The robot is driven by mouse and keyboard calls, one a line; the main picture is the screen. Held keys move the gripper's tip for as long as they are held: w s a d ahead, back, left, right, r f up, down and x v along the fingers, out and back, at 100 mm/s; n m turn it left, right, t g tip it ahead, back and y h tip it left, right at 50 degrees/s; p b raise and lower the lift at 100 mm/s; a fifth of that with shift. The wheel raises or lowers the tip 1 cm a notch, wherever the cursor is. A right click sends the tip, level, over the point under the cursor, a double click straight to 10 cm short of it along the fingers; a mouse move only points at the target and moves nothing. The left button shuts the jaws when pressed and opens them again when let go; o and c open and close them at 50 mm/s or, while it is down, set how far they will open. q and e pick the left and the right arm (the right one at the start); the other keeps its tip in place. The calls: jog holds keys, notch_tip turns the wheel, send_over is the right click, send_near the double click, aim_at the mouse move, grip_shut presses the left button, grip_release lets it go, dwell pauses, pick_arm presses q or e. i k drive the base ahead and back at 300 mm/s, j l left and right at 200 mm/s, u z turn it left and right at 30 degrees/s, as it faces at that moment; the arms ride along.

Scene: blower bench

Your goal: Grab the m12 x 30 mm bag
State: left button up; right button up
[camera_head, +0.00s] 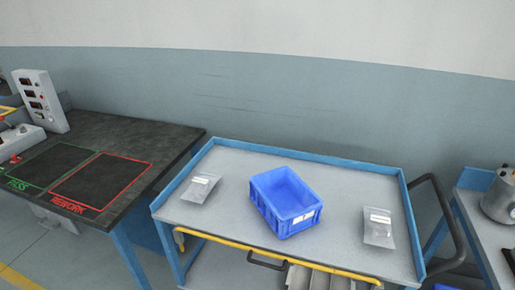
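Two clear-grey bags with white labels lie flat on a blue-framed cart. The left bag (199,189) is near the cart's left side. The right bag (379,229) is near its right side. The label print is too small to read, so I cannot tell which one is the M12 x 30 mm bag. Neither of my grippers shows in the head view.
An empty-looking blue bin (286,201) stands between the bags on the cart (340,179). A dark bench (131,133) with green and red marked areas and a control box (40,100) is at left. A metal cylinder (498,198) stands on a right-hand table.

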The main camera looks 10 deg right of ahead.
aim_at(378, 227)
jog(key=i+j+z, duration=0.15)
jog(key=i+z, duration=0.35)
jog(key=i+j+z, duration=0.25)
jog(key=z, duration=0.25)
